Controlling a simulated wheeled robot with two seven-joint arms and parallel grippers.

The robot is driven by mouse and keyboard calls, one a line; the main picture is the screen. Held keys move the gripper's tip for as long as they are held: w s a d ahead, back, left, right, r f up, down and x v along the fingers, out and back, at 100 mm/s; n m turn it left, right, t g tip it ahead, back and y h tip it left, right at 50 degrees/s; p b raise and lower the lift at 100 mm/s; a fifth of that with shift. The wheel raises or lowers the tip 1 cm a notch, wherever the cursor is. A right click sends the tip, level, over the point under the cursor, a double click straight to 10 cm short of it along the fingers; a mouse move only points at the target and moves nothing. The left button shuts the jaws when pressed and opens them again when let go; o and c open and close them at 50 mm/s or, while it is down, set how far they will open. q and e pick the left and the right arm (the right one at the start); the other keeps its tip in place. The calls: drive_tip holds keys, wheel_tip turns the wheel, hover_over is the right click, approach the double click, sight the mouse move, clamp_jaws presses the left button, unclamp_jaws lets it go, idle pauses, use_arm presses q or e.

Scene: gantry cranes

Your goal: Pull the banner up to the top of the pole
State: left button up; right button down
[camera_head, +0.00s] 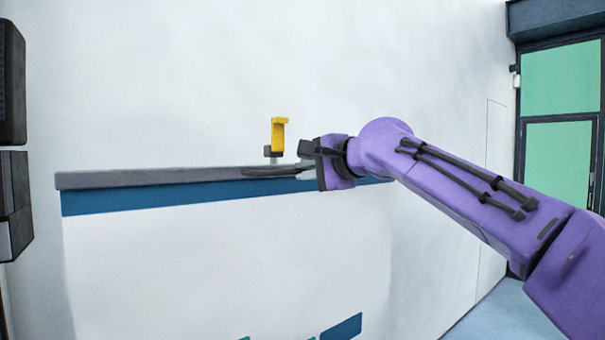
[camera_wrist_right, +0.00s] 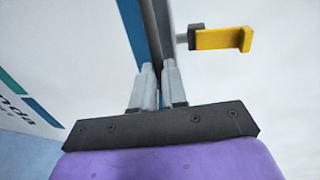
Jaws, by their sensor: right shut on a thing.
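The banner is a white sheet (camera_head: 220,260) with a blue band (camera_head: 150,197) and a grey top bar (camera_head: 150,178). The yellow hook (camera_head: 279,134) sits on a dark piece just above the bar; whether they touch, I cannot tell. The hook also shows in the right wrist view (camera_wrist_right: 222,39), to the right of the bar. My right gripper (camera_head: 304,169) is shut on the top bar, just right of and below the hook. In the wrist view its fingers (camera_wrist_right: 158,82) close around the bar. The pole is mostly hidden behind the banner. My left gripper is out of view.
A pale wall stands behind the banner. Dark boxy units (camera_head: 14,205) stand at the left edge. A dark-framed door with green panels (camera_head: 562,80) is at the right, with blue floor (camera_head: 497,315) below. The wall area above the hook is clear.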

drive_tip(key=c, duration=1.2)
unclamp_jaws()
drive_tip(key=shift+d, duration=0.1)
drive_tip(key=shift+o, duration=0.2)
drive_tip(key=b+v, duration=0.5)
drive_tip(key=v, duration=0.5)
drive_tip(key=shift+s+d, duration=0.2)
drive_tip(key=shift+r, duration=0.1)
